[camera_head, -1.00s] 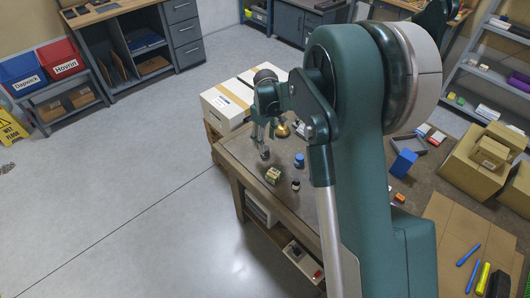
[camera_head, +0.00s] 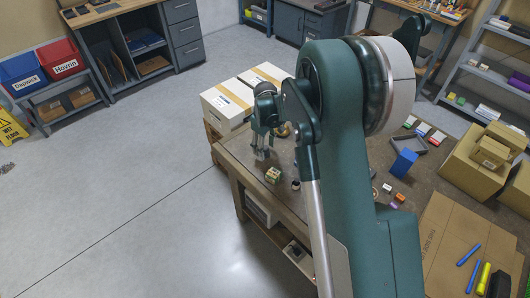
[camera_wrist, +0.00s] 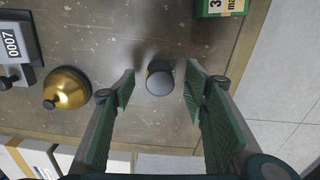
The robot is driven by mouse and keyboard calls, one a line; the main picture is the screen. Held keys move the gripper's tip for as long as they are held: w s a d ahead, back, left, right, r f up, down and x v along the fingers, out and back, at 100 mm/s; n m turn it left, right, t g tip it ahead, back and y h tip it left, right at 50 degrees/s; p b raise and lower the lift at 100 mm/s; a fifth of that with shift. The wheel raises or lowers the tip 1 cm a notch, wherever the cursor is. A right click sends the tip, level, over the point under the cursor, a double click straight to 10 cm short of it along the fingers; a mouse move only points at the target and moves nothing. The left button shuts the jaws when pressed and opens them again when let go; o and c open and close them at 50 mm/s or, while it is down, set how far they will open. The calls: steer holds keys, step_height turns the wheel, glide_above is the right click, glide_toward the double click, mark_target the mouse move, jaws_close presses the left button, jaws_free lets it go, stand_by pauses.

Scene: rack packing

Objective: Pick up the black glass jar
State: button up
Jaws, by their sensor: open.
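A small dark jar with a grey rounded lid (camera_wrist: 159,78) stands on the worn workbench in the wrist view, seen from above. My gripper (camera_wrist: 160,88) is open, with one green-padded finger on each side of this jar and a gap on both sides. In the head view my gripper (camera_head: 263,152) is low over the bench's left end and largely hides the jar. A small dark bottle with a pale band (camera_head: 296,185) stands farther right on the bench, beyond a small green and yellow box (camera_head: 273,175).
A brass bell (camera_wrist: 67,88) and a grey device marked 0007 (camera_wrist: 18,45) stand left of my fingers. The bench edge is close by. White cartons (camera_head: 228,106) stand behind the bench.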

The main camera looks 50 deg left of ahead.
mark_target(265, 148)
steer(key=shift+f, duration=0.9)
steer(key=c, duration=1)
steer(key=shift+r, duration=0.15)
steer(key=shift+r, duration=4.9)
